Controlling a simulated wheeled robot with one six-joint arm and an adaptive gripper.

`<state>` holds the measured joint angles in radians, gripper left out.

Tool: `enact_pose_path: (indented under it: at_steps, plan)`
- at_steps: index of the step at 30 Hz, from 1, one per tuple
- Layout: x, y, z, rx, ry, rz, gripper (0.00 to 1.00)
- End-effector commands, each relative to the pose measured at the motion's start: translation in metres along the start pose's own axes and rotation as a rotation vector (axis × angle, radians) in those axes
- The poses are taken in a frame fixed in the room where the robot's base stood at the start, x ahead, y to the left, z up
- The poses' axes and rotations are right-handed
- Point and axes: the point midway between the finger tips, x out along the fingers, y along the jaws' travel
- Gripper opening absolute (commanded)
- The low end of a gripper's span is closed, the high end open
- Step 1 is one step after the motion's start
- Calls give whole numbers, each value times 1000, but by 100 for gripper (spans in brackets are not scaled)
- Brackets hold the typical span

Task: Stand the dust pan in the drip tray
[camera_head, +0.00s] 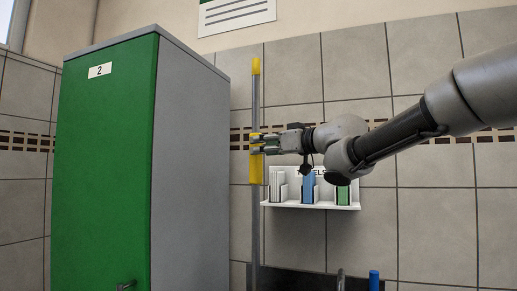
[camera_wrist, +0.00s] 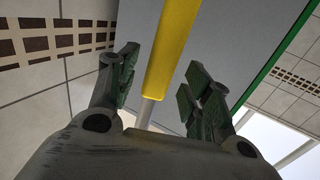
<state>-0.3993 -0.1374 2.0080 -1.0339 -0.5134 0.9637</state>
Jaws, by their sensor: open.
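A tall upright pole with a grey shaft, a yellow grip section and a yellow tip (camera_head: 256,170) stands between the cabinet and the wall shelf; it looks like the dust pan's handle, but its lower end is out of view. My gripper (camera_head: 258,144) is at the yellow grip section. In the wrist view the yellow grip (camera_wrist: 172,50) passes between the two fingers of my gripper (camera_wrist: 160,90), with gaps on both sides. The fingers are open. No drip tray can be made out in either view.
A green-doored cabinet (camera_head: 105,160) labelled 2, with grey sides, stands close on the left of the pole. A white wall shelf (camera_head: 310,205) marked for towels holds white, blue and green items behind my arm. A dark edge and a blue object (camera_head: 374,281) show at the bottom.

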Motion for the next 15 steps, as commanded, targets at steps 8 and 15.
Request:
enact_pose_path:
  at_steps: [8,15]
  plan:
    - [-64,1,0,-1,1,4,49]
    - [-88,0,0,0,0,2,49]
